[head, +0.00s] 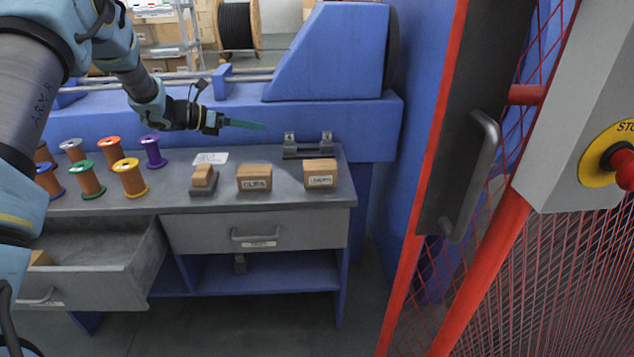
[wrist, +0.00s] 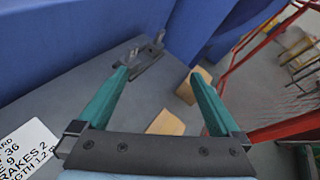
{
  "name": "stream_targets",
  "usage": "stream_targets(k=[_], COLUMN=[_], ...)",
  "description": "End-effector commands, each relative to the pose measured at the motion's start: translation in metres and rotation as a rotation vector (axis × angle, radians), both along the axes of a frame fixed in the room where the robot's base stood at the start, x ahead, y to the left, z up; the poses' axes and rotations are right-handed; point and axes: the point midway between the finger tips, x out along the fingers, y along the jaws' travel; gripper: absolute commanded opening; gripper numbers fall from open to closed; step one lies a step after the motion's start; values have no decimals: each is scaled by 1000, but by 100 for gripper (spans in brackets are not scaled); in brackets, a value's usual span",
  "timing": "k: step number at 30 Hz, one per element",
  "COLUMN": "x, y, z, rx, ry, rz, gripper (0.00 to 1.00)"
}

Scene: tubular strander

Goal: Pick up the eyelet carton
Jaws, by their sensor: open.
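Two small brown cartons stand on the grey bench top. The left carton (head: 254,178) has a label that seems to read "CLIPS"; the right carton (head: 320,174) has a label too small to read surely, so I cannot tell which is the eyelet carton. In the wrist view one carton (wrist: 166,122) shows low between the fingers, partly hidden by the gripper body, and another (wrist: 187,91) lies beside the right finger, partly hidden by it. My gripper (head: 246,125) is open and empty, above the bench; it also shows in the wrist view (wrist: 159,76).
Several coloured spools (head: 130,178) stand at the left of the bench. A grey-based block (head: 203,180), a label card (head: 210,158) and a metal bracket (head: 308,150) are near the cartons. The left drawer (head: 100,275) is open. A red mesh guard (head: 480,270) stands right.

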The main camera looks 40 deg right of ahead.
Motion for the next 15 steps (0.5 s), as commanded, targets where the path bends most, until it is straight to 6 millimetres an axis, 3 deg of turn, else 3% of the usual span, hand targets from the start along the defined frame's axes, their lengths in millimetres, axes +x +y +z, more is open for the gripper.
stream_targets(k=[1, 3, 6, 15], x=[-21, -46, -68, -95], y=[-10, -14, -15, -33], z=[-21, -38, -51, -66], rx=[-18, -53, -92, -116], ry=[-74, -157, -228, -258], rz=[-147, -323, -481, -561], gripper=[100, 100, 100, 100])
